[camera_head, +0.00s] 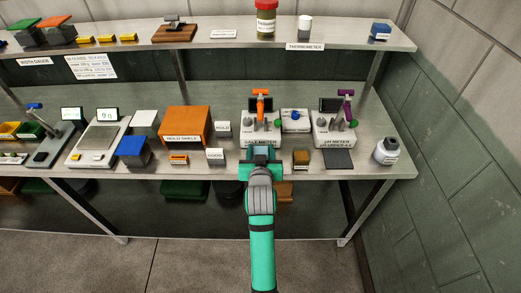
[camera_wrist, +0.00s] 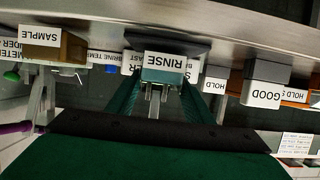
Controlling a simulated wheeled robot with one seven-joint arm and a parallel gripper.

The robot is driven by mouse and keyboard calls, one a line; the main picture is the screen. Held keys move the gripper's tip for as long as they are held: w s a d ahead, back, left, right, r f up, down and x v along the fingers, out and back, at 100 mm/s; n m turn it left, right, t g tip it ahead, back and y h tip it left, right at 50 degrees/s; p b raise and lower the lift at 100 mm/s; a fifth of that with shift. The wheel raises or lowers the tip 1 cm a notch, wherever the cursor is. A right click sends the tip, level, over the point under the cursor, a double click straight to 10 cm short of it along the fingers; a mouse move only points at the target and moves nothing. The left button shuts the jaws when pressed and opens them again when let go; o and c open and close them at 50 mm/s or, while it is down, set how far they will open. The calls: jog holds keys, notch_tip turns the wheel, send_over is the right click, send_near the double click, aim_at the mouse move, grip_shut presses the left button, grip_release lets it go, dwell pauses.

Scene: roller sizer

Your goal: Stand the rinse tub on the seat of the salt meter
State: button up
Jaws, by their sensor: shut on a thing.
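The salt meter (camera_head: 251,127) stands on the bench, a pale unit with an orange arm, a dark screen and a green knob. My gripper (camera_head: 260,154) is at the bench's front edge, just in front of the salt meter. My gripper mostly hides the tub in the head view. I cannot tell whether the tub touches the bench. The meter's seat is not clear to see.
The brown SAMPLE tub (camera_head: 301,159) is close right of my gripper and the GOOD tub (camera_head: 215,156) is to the left. An upper shelf (camera_head: 230,40) runs behind.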

jog(key=shift+f, duration=0.1)
jog(key=o, duration=1.1)
jog(key=shift+f, duration=0.1)
